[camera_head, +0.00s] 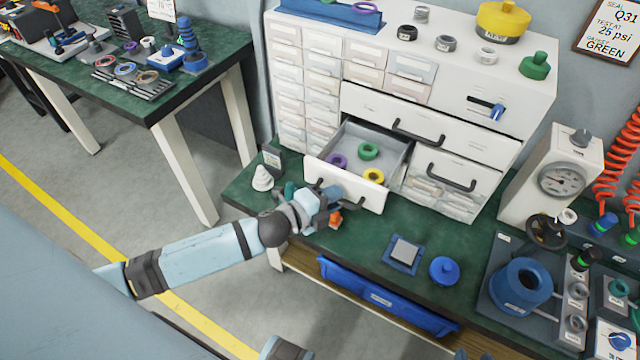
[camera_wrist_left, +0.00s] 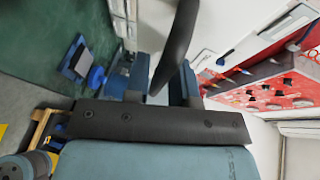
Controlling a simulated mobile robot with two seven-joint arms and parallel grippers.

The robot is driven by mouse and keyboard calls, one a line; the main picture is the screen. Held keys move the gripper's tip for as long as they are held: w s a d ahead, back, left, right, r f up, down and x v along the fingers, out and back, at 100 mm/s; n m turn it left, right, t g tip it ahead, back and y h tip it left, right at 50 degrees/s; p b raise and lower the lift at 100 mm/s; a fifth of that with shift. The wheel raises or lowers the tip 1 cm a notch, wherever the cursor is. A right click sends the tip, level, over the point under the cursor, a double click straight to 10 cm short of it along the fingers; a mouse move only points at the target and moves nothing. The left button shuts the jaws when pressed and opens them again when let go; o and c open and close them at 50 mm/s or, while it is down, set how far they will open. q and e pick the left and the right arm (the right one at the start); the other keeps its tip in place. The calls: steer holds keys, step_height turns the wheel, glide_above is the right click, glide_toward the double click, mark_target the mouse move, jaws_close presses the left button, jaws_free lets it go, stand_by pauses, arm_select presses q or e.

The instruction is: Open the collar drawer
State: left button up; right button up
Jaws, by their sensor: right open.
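A white drawer (camera_head: 325,172) in the lower left of the cabinet stands pulled out. A purple, a green (camera_head: 368,151) and a yellow (camera_head: 373,175) ring lie inside it. My left gripper (camera_head: 327,203) is at the left part of the drawer's front and hides its handle there. In the left wrist view, the dark curved handle (camera_wrist_left: 178,45) runs between the blue fingers of my left gripper (camera_wrist_left: 160,86), which look closed on it. Only a small bit of my right gripper (camera_head: 461,354) shows at the bottom edge of the head view, away from the drawer.
The cabinet (camera_head: 440,140) has shut drawers above and to the right. A white stepped cone (camera_head: 262,178) stands left of the drawer. A square pad (camera_head: 404,252) and a blue knobbed lid (camera_head: 445,270) lie on the green bench. A blue bin (camera_head: 385,301) sits under its front edge.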

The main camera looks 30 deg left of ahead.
arm_select(q)
steer(key=v, duration=1.3)
steer(key=shift+s, duration=0.25)
steer(key=shift+a+r, duration=0.1)
steer(key=shift+a, duration=0.05)
steer(key=s+d+f+n+g+y, duration=0.2)
steer(key=s+d+f+n, duration=0.15)
steer(key=n, duration=0.55)
steer(key=s+d+f+n+g+y, duration=0.15)
steer(key=d+f+n, duration=0.3)
steer(key=n, duration=0.45)
step_height(320, 180, up, 15)
steer(key=s+a+n+p, duration=0.1)
steer(key=p, duration=1.9)
steer(key=shift+s+a, duration=0.3)
steer(key=shift+s, duration=0.1)
arm_select(e)
step_height(320, 180, up, 15)
steer(key=s+d, duration=0.1)
steer(key=shift+d+h, duration=0.2)
steer(key=shift+h, duration=0.1)
steer(key=shift+r, duration=0.3)
